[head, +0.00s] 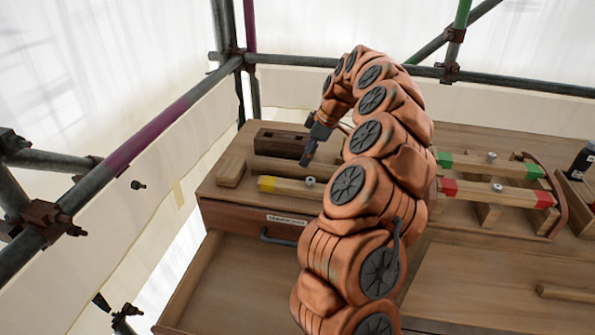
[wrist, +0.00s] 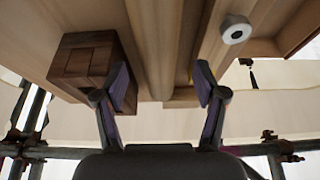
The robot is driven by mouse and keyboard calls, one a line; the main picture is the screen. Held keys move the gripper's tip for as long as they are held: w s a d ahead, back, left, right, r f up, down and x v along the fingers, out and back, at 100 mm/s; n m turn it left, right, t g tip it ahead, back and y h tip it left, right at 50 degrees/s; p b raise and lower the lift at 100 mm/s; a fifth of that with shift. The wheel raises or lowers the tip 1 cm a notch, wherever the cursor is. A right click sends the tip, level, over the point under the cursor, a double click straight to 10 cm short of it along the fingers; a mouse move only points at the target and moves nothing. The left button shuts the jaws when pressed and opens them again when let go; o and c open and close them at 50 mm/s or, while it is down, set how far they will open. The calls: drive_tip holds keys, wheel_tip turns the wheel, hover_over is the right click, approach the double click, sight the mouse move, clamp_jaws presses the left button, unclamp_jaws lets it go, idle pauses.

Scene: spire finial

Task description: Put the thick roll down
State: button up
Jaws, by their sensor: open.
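The thick roll (head: 278,167) is a plain wooden cylinder lying on the wooden bench top, between a dark block and a yellow-ended bar. In the wrist view the roll (wrist: 157,45) runs away between my two fingers. My gripper (head: 307,158) is by the roll's right part in the head view. In the wrist view my gripper (wrist: 162,82) is open, with one finger on each side of the roll and gaps visible. Whether a finger touches it I cannot tell.
The dark block (head: 282,141) lies behind the roll, a pale block (head: 231,171) at its left end. The yellow-ended bar (head: 288,186) with a white knob is in front. Green-ended (head: 490,165) and red-ended (head: 495,192) bars stand right. An open drawer (head: 230,285) is below.

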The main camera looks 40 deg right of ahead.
sight(300, 167)
drive_tip(key=shift+w+a+f, duration=0.25)
drive_tip(key=shift+f, duration=0.4)
drive_tip(key=shift+x, duration=2.55)
drive_tip(key=shift+d, duration=0.25)
drive_tip(key=shift+c, duration=1.4)
drive_tip(key=c, duration=1)
drive_tip(key=shift+c, duration=0.2)
drive_tip(key=shift+r, duration=0.1)
